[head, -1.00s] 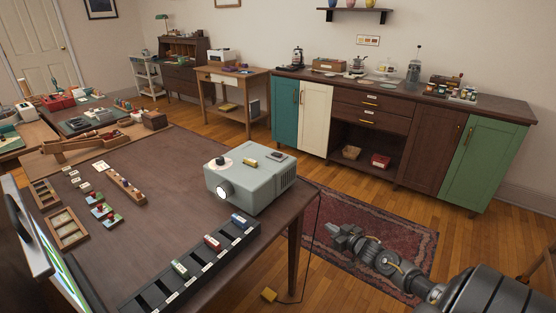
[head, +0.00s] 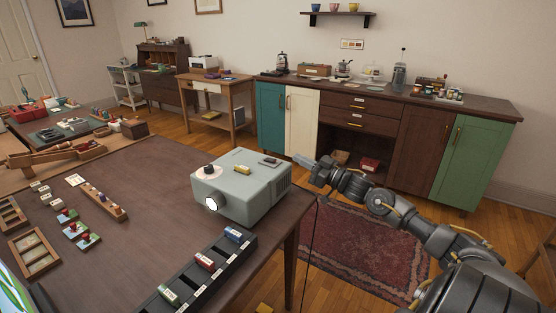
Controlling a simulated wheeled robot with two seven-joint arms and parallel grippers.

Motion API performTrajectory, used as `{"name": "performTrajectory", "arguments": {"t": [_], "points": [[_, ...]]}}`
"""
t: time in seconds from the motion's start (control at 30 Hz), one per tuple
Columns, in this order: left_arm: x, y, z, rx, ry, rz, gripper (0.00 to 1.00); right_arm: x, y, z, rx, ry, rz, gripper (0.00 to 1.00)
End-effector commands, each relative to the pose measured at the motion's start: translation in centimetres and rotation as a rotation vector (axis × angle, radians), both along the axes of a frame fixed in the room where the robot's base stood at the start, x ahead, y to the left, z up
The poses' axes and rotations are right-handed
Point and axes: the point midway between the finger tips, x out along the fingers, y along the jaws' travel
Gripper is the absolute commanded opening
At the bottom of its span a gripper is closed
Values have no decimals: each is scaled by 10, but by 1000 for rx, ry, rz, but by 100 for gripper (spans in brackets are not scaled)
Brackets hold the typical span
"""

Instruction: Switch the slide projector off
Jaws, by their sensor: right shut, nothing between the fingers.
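The slide projector (head: 240,188) is a pale grey-green box near the right end of the dark table. Its lens (head: 212,204) at the front left glows white. On its top are a dark round knob (head: 208,169), a yellow piece (head: 242,170) and a dark flat switch-like part (head: 270,161). My right gripper (head: 303,160) is shut and empty, just right of the projector's back right top edge, at about the height of its top. It looks apart from the projector. My left gripper is not in view.
A black slotted rack (head: 208,276) with several small coloured items lies in front of the projector on the table (head: 150,200). Stamps, small cards and wooden trays (head: 40,254) lie at the left. A cord hangs beyond the table's right edge. A long cabinet (head: 420,150) stands behind.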

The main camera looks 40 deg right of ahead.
Motion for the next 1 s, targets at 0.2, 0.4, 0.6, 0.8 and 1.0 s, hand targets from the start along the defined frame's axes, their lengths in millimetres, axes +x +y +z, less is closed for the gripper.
{"name": "performTrajectory", "arguments": {"t": [0.2,0.4,0.6,0.8,1.0], "points": [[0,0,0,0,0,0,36,27,8,8,2,-6,1,0],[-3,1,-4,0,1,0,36,61,19,15,2,-5,1,0],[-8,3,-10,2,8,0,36,93,29,21,1,-3,1,0],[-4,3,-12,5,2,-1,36,86,27,-11,0,3,1,0],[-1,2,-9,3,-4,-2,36,84,26,-21,-1,1,2,0]]}}
